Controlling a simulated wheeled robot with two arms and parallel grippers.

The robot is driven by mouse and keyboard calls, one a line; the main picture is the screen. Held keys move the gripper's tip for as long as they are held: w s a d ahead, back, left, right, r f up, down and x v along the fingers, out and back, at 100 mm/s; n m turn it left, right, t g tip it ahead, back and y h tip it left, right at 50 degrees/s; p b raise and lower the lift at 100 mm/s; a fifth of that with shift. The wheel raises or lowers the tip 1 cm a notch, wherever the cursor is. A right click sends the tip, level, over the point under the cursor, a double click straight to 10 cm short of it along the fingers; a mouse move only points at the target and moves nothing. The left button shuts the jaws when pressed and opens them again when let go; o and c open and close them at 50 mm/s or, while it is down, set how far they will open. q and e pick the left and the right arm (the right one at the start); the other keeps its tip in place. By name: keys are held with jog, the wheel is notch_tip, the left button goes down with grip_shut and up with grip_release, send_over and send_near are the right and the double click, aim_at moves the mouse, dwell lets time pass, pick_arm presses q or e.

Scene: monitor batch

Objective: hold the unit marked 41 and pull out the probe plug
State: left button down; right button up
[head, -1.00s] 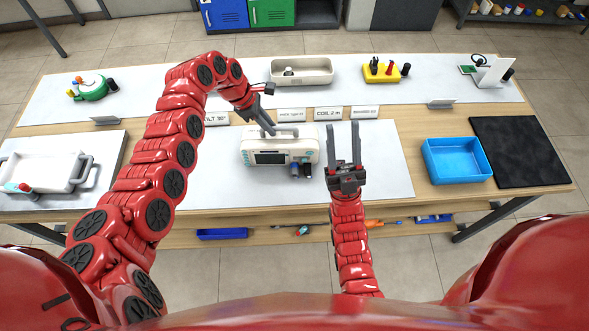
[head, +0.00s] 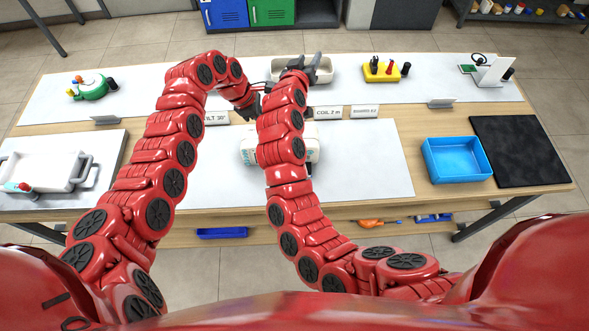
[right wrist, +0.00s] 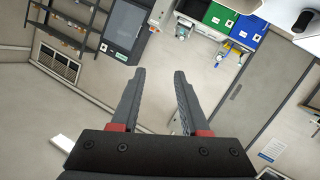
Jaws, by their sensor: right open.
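A pale unit (head: 247,151) with a handle stands on the grey mat in the middle of the table. My right arm crosses in front of it and hides its middle and its front plugs. I cannot read a 41 on it. My left gripper (head: 254,106) is by the unit's top at the handle; its fingertips are mostly hidden behind my right arm. My right gripper (head: 303,66) is raised beyond the unit, over the beige tray's area. In the right wrist view my right gripper (right wrist: 158,76) is open and empty, facing the room.
A beige tray (head: 325,71) and a yellow block with plugs (head: 381,75) stand at the back. Small label cards (head: 328,113) stand behind the mat. A blue bin (head: 456,160) and a black mat (head: 525,150) are at right. The grey mat's right part (head: 375,165) is clear.

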jog(key=s+f+m+g+h, duration=0.25)
jog(key=s+g, duration=0.25)
jog(key=s, duration=0.3)
jog(key=s+a+f+n+g+y, duration=0.1)
jog(key=s+a+f+g, duration=0.1)
jog(key=s+a+f, duration=0.45)
jog(key=s+a+f+n+g+y, duration=0.1)
jog(key=s+a+f+n+g, duration=0.15)
jog(key=s+f, duration=0.65)
jog(key=shift+m+t, duration=0.25)
jog(key=shift+m, duration=0.05)
jog(key=x, duration=0.3)
jog(key=w+a+x, duration=0.1)
jog(key=x, duration=0.6)
jog(key=shift+w+a+f, duration=0.15)
jog(key=shift+a, duration=0.2)
grip_shut()
